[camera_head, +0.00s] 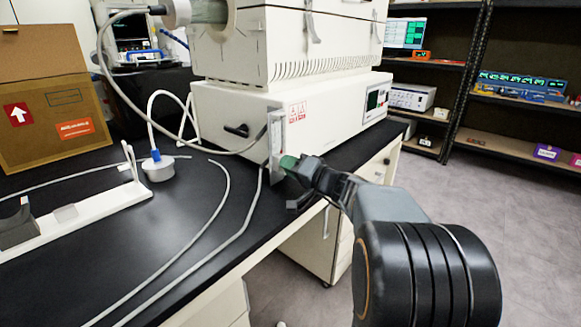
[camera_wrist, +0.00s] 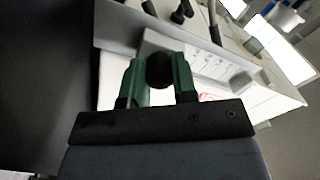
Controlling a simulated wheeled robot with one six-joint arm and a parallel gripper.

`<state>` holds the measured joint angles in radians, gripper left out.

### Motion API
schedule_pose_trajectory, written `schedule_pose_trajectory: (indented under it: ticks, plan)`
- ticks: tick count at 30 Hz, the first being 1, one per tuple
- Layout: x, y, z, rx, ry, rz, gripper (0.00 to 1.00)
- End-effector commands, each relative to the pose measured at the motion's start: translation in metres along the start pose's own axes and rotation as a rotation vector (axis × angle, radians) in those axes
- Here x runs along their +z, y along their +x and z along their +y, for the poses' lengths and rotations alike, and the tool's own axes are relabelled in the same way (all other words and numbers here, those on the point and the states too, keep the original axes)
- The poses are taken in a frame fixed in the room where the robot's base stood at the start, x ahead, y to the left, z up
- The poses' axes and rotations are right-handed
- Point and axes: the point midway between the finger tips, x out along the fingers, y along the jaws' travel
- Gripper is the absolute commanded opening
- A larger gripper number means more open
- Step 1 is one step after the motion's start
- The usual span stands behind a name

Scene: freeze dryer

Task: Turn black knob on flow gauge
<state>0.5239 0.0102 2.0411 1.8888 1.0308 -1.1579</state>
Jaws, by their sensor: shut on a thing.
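The flow gauge (camera_head: 277,138) is a narrow upright metal and clear plate at the front corner of the white machine. My gripper (camera_head: 285,162) reaches it from the right, at the gauge's lower part. In the wrist view, the black knob (camera_wrist: 159,70) is a dark round shape between the two green fingers of my gripper (camera_wrist: 160,78). The fingers are shut on it from both sides. The head view hides the knob behind the fingertips. The gauge body (camera_wrist: 205,62) lies just beyond the knob in the wrist view.
The white freeze dryer (camera_head: 230,105) stands behind the gauge on the black bench (camera_head: 190,215). Grey hoses (camera_head: 225,200) lie across the bench. A cardboard box (camera_head: 50,110) and a white stand (camera_head: 75,215) are on the left. Shelves (camera_head: 510,95) stand at the right.

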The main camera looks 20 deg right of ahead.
Motion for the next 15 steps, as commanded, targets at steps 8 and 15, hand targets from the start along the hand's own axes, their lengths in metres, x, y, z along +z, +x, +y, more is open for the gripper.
schedule_pose_trajectory:
  ticks: [8, 15]
  plan:
    - [0.0007, -0.0001, 0.001, 0.001, 0.046, 0.0, 0.02]
    - [0.0012, -0.0002, 0.0018, 0.0, 0.209, 0.001, 0.02]
